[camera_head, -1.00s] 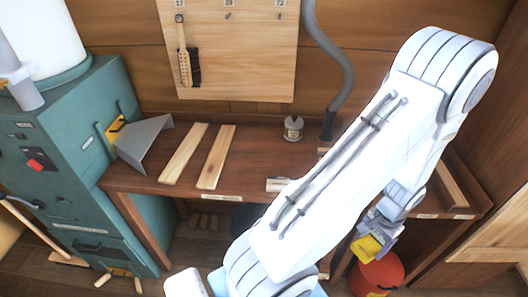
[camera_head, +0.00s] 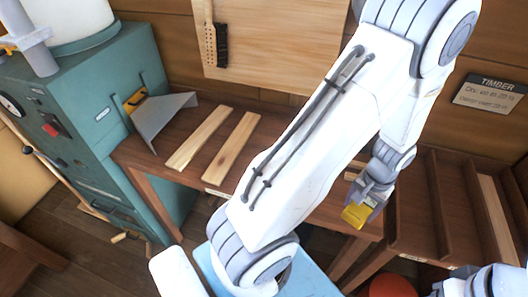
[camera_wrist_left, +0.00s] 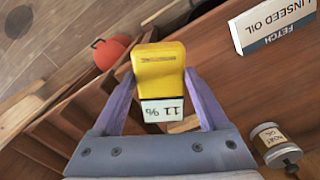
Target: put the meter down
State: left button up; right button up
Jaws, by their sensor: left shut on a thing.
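The yellow meter (camera_head: 356,214) is held in my left gripper (camera_head: 368,200), above the right front part of the workbench (camera_head: 318,211) in the head view. In the left wrist view the meter (camera_wrist_left: 158,68) sits between the two fingers of my left gripper (camera_wrist_left: 160,92), which are shut on it. Its small display (camera_wrist_left: 163,110) reads 11 % and appears upside down. Part of my right arm shows at the lower right of the head view, but its gripper cannot be made out.
Two wooden strips (camera_head: 230,146) and a bent grey sheet (camera_head: 163,122) lie on the bench. A slotted timber rack (camera_head: 450,205) stands right. A red bucket (camera_head: 388,286) is below. The wrist view shows a linseed oil card (camera_wrist_left: 275,24) and a small can (camera_wrist_left: 274,143).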

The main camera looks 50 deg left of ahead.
aim_at(357, 206)
pick_arm(q)
jog(key=s+d+r+n+b, duration=0.3)
jog(key=s+d+r+n, duration=0.15)
jog(key=d+r, duration=0.2)
jog(key=shift+n, duration=0.45)
jog(key=w+a+f+p, duration=0.1)
jog(key=w+a+f, duration=0.2)
jog(key=w+a, duration=0.1)
jog(key=w+a+f+p, duration=0.2)
jog(key=w+a+f, duration=0.1)
jog(key=a+f, duration=0.1)
jog(key=shift+w+a+f, duration=0.2)
jog(key=shift+w, duration=0.15)
notch_tip(357, 206, down, 4)
jog(key=shift+r+p, duration=0.15)
jog(key=shift+p, duration=0.3)
jog(key=shift+f, duration=0.2)
jog(key=shift+f, duration=0.2)
jog(key=o, duration=1.4)
